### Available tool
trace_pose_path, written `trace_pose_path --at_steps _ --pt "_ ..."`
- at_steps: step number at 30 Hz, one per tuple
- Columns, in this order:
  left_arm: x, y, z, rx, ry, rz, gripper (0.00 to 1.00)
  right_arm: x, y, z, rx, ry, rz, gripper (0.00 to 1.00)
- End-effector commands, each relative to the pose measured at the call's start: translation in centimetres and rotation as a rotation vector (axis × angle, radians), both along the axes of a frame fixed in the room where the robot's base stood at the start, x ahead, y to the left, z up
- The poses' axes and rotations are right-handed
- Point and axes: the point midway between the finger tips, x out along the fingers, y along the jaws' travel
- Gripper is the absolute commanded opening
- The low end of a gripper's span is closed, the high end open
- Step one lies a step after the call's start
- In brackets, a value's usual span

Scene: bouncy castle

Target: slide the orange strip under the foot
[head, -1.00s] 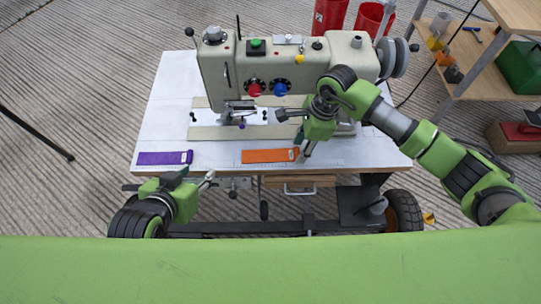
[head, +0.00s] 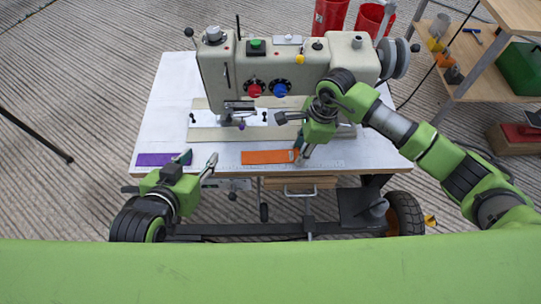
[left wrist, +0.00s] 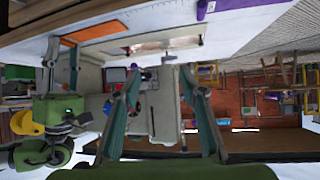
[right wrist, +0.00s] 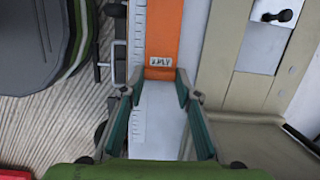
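The orange strip (head: 268,157) lies flat on the white table near its front edge, below and right of the machine's foot (head: 241,124). It is clear of the foot. My right gripper (head: 293,136) is at the strip's right end. In the right wrist view my right gripper (right wrist: 156,92) is open, its fingertips either side of the strip's labelled end (right wrist: 162,66); I cannot tell whether they touch it. My left gripper (head: 199,160) is open and empty at the table's front edge, by the right end of the purple strip. It also shows open in the left wrist view (left wrist: 160,75).
The purple strip (head: 155,160) lies at the front left of the table (head: 166,110). The sewing machine (head: 300,68) stands across the back, with red and blue knobs. A wooden shelf (head: 500,60) stands at the right. The table between the two strips is clear.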

Motion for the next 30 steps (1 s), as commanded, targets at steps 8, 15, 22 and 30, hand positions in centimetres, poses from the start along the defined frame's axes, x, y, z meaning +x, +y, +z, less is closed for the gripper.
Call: trace_pose_path --at_steps 8,15,22,30 --pt "0.0 0.0 0.0 0.0 0.0 0.0 0.38 0.0 0.0 0.0 0.0 0.0 0.0 0.18" --pt "-0.2 0.1 -0.2 0.004 0.018 0.001 0.38 0.0 0.0 0.2 0.0 0.0 0.0 0.18" --pt "-0.9 0.4 -1.0 0.014 0.06 0.005 0.38 0.0 0.0 0.4 0.0 0.0 0.0 0.18" --pt "-1.7 0.7 -1.7 0.023 0.105 0.009 0.38 0.0 0.0 0.7 0.0 0.0 0.0 0.18"
